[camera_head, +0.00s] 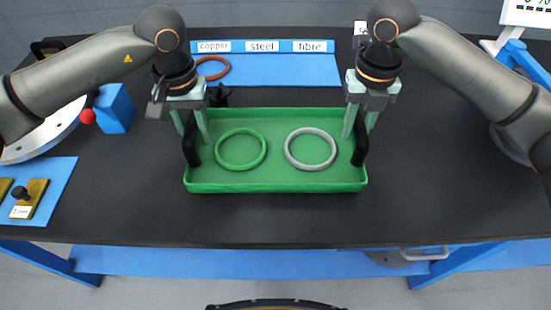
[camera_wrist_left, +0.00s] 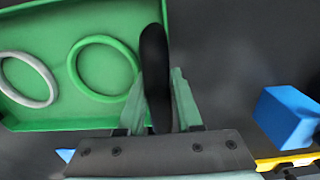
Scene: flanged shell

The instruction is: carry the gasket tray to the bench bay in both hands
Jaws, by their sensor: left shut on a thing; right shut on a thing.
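The green gasket tray (camera_head: 275,187) is in the middle of the dark bench in the head view. A green ring (camera_head: 241,166) and a grey ring (camera_head: 310,166) lie flat in it, apart from each other. My left gripper (camera_head: 197,132) is shut on the tray's black left handle (camera_head: 190,145). My right gripper (camera_head: 360,130) is shut on the black right handle (camera_head: 360,146). The left wrist view shows the left handle (camera_wrist_left: 155,75) between my left fingers (camera_wrist_left: 155,100), beside the tray wall (camera_wrist_left: 70,124). I cannot tell whether the tray touches the bench top.
A blue mat (camera_head: 290,70) labelled copper, steel and fibre lies behind the tray, with a brown-orange ring (camera_head: 212,67) at its left. A blue block (camera_head: 116,108) with a red knob stands left. A blue board (camera_head: 45,190) lies front left. The bench right of the tray (camera_head: 430,180) is clear.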

